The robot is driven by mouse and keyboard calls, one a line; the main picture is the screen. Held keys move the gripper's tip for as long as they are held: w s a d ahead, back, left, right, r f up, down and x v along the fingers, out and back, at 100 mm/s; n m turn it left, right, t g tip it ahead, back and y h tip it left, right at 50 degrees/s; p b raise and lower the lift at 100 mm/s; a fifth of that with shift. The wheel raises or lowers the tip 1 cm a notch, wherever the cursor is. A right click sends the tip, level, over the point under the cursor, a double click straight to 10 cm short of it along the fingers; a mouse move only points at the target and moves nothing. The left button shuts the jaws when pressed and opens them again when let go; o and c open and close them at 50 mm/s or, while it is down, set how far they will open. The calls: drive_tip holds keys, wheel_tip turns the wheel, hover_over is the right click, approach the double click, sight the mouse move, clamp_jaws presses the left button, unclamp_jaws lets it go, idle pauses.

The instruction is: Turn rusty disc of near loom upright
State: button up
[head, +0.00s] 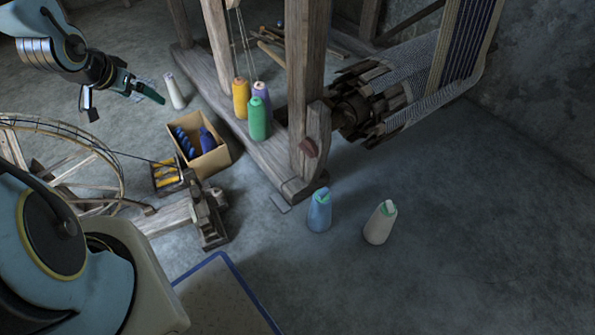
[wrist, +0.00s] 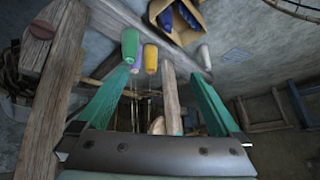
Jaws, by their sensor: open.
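The rusty disc (head: 309,147) is a small reddish-brown round piece on the lower part of the near loom's upright post (head: 304,90). In the wrist view the rusty disc (wrist: 41,30) shows at the upper left on the post's end, with a line across its face. My gripper (head: 122,100) is at the upper left of the head view, well away from the disc. Its two green fingers are spread apart in the wrist view (wrist: 158,85), and it holds nothing. The disc lies outside the fingers, to their left.
Yellow, purple and green (head: 258,118) yarn cones stand on the loom's base beam. A blue cone (head: 319,212) and a white cone (head: 380,223) stand on the floor in front. A cardboard box (head: 211,160) and a spinning wheel (head: 62,160) are left. The right floor is clear.

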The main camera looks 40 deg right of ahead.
drive_tip(key=d+f+m+h+b, duration=0.25)
drive_tip(key=d+f+b, duration=0.3)
drive_tip(key=f, duration=0.45)
drive_tip(key=m+g+h+b, duration=0.65)
drive_tip(key=h+b, duration=0.45)
drive_tip(key=b, duration=1.1)
approach(303, 151)
drive_tip(key=shift+n, duration=0.5)
drive_tip(key=d+b, duration=0.1)
drive_tip(key=d, duration=0.1)
drive_tip(key=d+b, duration=0.1)
drive_tip(key=d, duration=0.2)
drive_tip(key=d+b, duration=0.1)
drive_tip(key=d, duration=0.2)
drive_tip(key=shift+s+d+b, duration=0.2)
drive_tip(key=shift+s+b, duration=0.1)
drive_tip(key=c, duration=1.2)
drive_tip(key=shift+o, duration=0.2)
